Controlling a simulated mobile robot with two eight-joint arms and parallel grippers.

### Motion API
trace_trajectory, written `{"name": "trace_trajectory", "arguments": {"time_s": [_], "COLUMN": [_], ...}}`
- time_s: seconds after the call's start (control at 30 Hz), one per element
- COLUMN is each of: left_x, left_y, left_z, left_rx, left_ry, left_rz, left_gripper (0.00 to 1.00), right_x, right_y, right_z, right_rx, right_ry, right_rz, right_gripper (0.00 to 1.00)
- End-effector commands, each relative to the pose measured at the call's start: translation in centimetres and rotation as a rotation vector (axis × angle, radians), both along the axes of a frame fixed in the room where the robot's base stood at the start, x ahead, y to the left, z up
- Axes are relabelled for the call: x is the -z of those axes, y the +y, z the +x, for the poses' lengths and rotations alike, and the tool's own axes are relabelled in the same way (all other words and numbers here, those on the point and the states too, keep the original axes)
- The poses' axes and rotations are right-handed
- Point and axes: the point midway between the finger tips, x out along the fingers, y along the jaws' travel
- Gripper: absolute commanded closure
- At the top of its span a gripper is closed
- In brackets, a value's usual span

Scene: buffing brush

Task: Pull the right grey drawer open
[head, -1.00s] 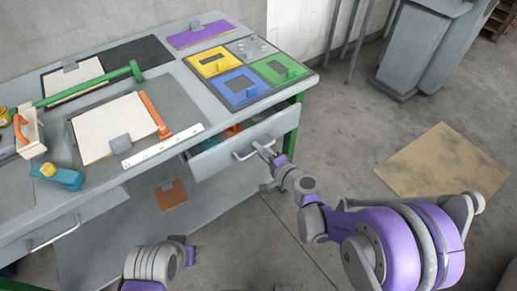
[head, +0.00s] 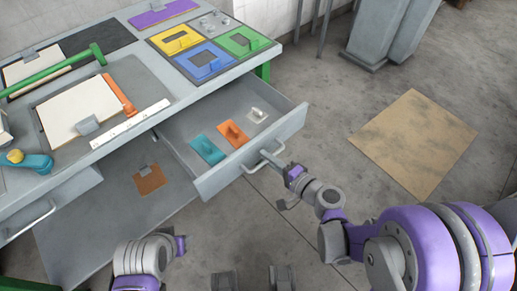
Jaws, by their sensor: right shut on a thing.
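The right grey drawer (head: 245,168) stands well out from under the workbench, and its inside shows. In it lie a teal piece (head: 207,150), an orange piece (head: 233,134) and a light grey piece (head: 257,115). My right gripper (head: 270,158) is shut on the drawer's bar handle (head: 262,163) at the middle of its front. My left arm shows at the bottom of the head view, but its fingertips cannot be made out clearly; the left gripper (head: 180,245) seems empty and away from the drawer.
The workbench top (head: 135,150) carries yellow, blue and green trays (head: 213,62), a green-handled tool (head: 60,72) and a white board (head: 80,108). The left drawer's handle (head: 30,220) is at the left. A brown mat (head: 415,140) lies on the floor, right.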

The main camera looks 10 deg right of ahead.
Motion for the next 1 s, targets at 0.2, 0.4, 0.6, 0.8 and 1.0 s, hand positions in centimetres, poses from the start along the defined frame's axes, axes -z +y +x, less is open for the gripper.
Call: {"name": "trace_trajectory", "arguments": {"time_s": [0.2, 0.4, 0.6, 0.8, 1.0], "left_x": [0.12, 0.12, 0.12, 0.12, 0.08], "left_y": [0.0, 0.0, 0.0, 0.0, 0.0], "left_z": [0.01, 0.01, 0.01, 0.01, 0.0], "left_rx": [0.0, 0.0, 0.0, 0.0, 0.0], "left_ry": [0.0, 0.0, 0.0, 0.0, 0.0], "left_rz": [0.0, 0.0, 0.0, 0.0, 0.0], "left_gripper": [0.5, 0.5, 0.5, 0.5, 0.5], "right_x": [-0.01, -0.02, -0.02, 0.0, -0.08], "right_y": [-0.73, -0.76, -0.76, -0.76, -0.97], "right_z": [-0.98, -1.08, -1.06, -1.04, -1.26], "right_rx": [0.001, -0.001, 0.0, 0.0, 0.001], "right_ry": [0.0, 0.0, 0.0, 0.0, 0.0], "right_rz": [0.0, 0.0, 0.0, 0.0, 0.0], "right_gripper": [1.0, 1.0, 0.82, 0.73, 0.73]}}
